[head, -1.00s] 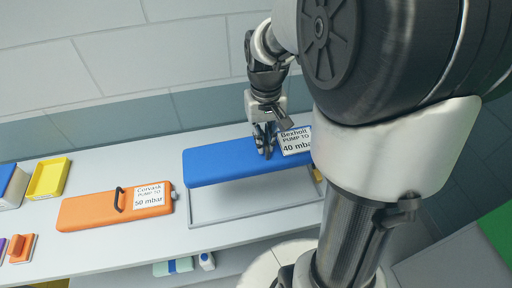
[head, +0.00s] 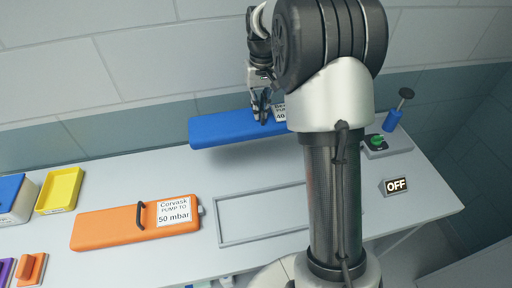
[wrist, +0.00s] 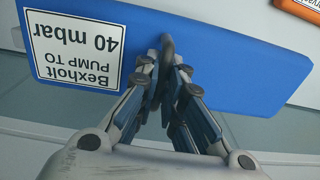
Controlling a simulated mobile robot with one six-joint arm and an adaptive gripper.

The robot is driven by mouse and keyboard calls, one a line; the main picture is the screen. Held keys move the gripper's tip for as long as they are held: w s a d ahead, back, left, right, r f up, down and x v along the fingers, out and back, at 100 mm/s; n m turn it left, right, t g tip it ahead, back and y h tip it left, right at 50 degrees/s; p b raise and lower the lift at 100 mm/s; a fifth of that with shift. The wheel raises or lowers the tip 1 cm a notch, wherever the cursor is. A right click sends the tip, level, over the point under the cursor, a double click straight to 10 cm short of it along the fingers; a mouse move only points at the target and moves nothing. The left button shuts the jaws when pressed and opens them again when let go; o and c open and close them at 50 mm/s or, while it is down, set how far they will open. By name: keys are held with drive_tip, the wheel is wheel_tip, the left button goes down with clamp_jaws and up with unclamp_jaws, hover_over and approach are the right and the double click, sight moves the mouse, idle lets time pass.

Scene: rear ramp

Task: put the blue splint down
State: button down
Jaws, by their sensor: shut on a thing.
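The blue splint (head: 222,129) is a long flat blue board with a white label, partly hidden behind my arm in the head view. In the wrist view the splint (wrist: 240,65) carries a label reading Bexholt, pump to 40 mbar, and a dark handle. My gripper (head: 262,112) is shut on that handle, and the fingers also show in the wrist view (wrist: 167,75). The splint hangs above the back part of the counter, near the wall. A grey rectangular outline frame (head: 218,222) lies empty on the counter in front of it.
An orange splint (head: 115,227) labelled Corvask, 50 mbar, lies left of the frame. A yellow tray (head: 59,190) and a blue-topped white box (head: 14,200) stand further left. A pump (head: 393,120) and an OFF sign (head: 396,185) are at the right.

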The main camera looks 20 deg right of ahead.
wheel_tip(320, 180, down, 15)
drive_tip(key=b, duration=0.4)
drive_tip(key=shift+w+f, duration=0.1)
drive_tip(key=shift+f, duration=0.05)
drive_tip(key=c, duration=1.7)
unclamp_jaws()
